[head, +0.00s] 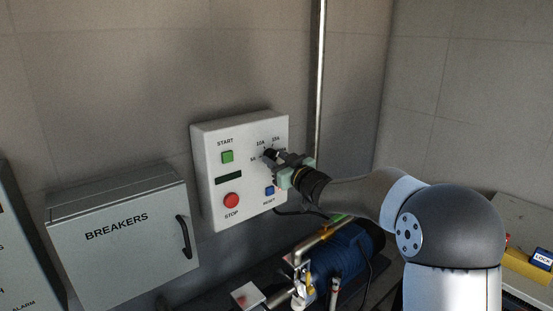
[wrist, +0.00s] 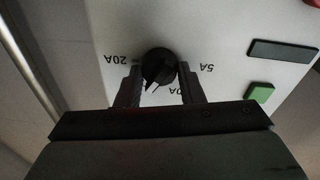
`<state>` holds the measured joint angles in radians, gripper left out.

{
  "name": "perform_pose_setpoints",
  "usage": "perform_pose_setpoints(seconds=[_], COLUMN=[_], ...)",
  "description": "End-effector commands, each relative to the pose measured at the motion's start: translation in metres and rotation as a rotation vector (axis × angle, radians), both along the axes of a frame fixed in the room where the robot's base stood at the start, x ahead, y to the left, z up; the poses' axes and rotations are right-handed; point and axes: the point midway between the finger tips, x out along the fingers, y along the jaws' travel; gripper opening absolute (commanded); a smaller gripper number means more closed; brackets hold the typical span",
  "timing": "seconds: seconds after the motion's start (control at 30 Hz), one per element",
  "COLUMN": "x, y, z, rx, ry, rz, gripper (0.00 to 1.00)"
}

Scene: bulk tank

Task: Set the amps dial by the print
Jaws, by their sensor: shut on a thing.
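The amps dial (head: 268,153) is a small black knob at the upper right of the white control panel (head: 210,150). My gripper (head: 274,157) reaches it from the right and hides part of it. In the wrist view, upside down, my gripper (wrist: 159,68) is shut on the amps dial (wrist: 158,62), one finger on each side. The 20A print shows at the left and 5A at the right. The 10A print is partly hidden by a finger and 15A is hidden. A white pointer mark on the knob points down and slightly left, between 10A and the hidden 15A side.
The panel also has a green START button (head: 227,157), a dark display (head: 229,178), a red STOP button (head: 231,200) and a blue RESET button (head: 269,191) just below my gripper. A grey BREAKERS box (head: 125,245) stands left. A blue motor (head: 340,262) and pipes lie below.

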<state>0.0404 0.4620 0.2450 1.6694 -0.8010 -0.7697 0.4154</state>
Motion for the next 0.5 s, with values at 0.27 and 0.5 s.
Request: perform_pose_setpoints(seconds=[0.27,0.5], x=[0.0002,0.0002], y=[-0.0008,-0.0005], z=[-0.0014,-0.0013], rx=[0.0,0.0], ry=[0.004,0.002], rz=[-0.001,-0.001], gripper=[0.12,0.56])
